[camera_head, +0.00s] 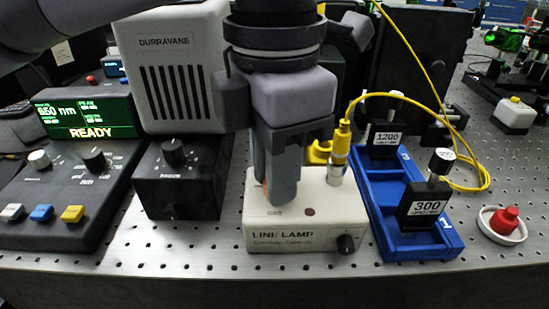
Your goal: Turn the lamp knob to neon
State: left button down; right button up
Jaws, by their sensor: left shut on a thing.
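The white box marked LINE LAMP (290,237) stands on the perforated bench. My left gripper (278,188) comes down from above, and its fingertips are at the box's top, behind a small label. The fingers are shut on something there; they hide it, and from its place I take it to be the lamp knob. The pointer and the neon mark cannot be made out. A dark red spot (310,211) shows on the top beside the label. A separate black knob (347,244) sits on the box's front right, untouched. My right gripper is not in view.
A yellow cable (464,133) rises from the connector (340,150) behind the lamp. A blue tray (400,240) with grating blocks stands close at right, a red-capped item (506,220) beyond it. At left are a black knob box (180,185) and a control panel (65,190).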

pick_arm(q)
jog(key=m, duration=0.5)
jog(key=shift+m+p, duration=0.3)
jog(key=shift+p, duration=0.1)
dwell(0.3)
jog(key=c, duration=1)
grip_release()
jog(key=shift+r+p, duration=0.6)
jog(key=shift+r, duration=3)
